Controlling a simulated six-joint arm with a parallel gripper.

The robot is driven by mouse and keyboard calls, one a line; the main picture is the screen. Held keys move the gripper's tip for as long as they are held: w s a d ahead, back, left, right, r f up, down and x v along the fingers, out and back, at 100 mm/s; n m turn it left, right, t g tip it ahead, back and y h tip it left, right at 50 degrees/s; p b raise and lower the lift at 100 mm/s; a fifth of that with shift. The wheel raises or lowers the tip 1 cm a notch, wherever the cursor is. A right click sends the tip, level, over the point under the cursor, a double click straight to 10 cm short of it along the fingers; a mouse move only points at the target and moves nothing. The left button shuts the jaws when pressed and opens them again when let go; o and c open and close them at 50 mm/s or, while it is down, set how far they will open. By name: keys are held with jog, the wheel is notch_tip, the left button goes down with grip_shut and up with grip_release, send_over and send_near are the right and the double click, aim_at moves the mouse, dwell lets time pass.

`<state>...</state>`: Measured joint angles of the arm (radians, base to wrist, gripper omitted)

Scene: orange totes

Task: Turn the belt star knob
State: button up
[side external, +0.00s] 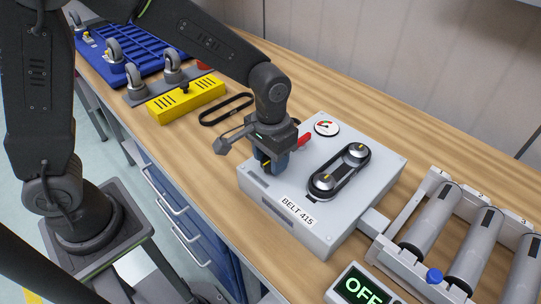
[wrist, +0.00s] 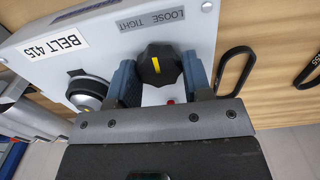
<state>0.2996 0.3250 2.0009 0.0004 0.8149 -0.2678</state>
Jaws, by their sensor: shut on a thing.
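The black star knob (wrist: 158,65) with a yellow pointer line sits on the light grey belt unit, beside a "LOOSE TIGHT" label (wrist: 154,19) in the wrist view. My gripper (wrist: 160,82) has its two blue fingers on either side of the knob and is shut on it. The pointer line is tilted slightly in that view. In the side view my gripper (side external: 272,162) reaches down onto the left end of the belt unit (side external: 376,195), marked "BELT 415", and hides the knob. A black belt (side external: 325,189) loops around two silver pulleys on the unit.
A round gauge (side external: 327,128) and a red handle (side external: 304,139) are close to my gripper. A roller conveyor (side external: 466,235) and an "OFF" display (side external: 362,291) stand at the right. A loose belt (side external: 226,109), a yellow block (side external: 187,99) and a blue rack (side external: 130,52) lie to the left.

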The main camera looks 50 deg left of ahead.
jog(key=m, duration=1.3)
jog(key=shift+m, duration=0.3)
dwell(0.3)
jog(key=o, duration=0.9)
jog(key=shift+r, duration=0.1)
notch_tip(320, 180, up, 14)
jog(key=shift+f, duration=0.15)
